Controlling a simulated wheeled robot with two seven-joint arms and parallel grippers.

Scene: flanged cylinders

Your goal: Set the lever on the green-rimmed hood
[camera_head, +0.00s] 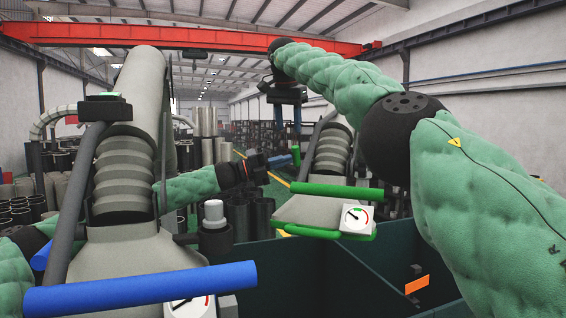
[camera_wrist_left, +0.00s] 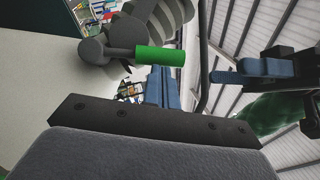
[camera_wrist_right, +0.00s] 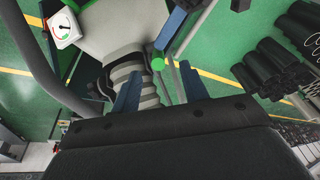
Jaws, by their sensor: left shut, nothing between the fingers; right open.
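The green-rimmed hood (camera_head: 318,212) hangs right of centre in the head view, with a white gauge (camera_head: 356,218) on its front. Its lever has a green grip (camera_head: 296,155) on the left of the hood's ribbed neck (camera_head: 332,150). In the left wrist view the green grip (camera_wrist_left: 160,56) sticks out from a grey pivot. My left gripper (camera_head: 283,160) is shut and empty; its blue fingers (camera_wrist_left: 163,88) are close by the grip, contact unclear. My right gripper (camera_head: 290,122) is open above the lever, fingers downward. In the right wrist view the grip's green end (camera_wrist_right: 158,64) shows between its fingers (camera_wrist_right: 158,88).
A nearer hood (camera_head: 130,250) with a blue bar (camera_head: 140,288) fills the left of the head view. A dark green bin (camera_head: 290,265) stands below. A grey post with a pale cap (camera_head: 214,213) is near my left forearm. Black cylinders (camera_wrist_right: 272,70) stand on the floor.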

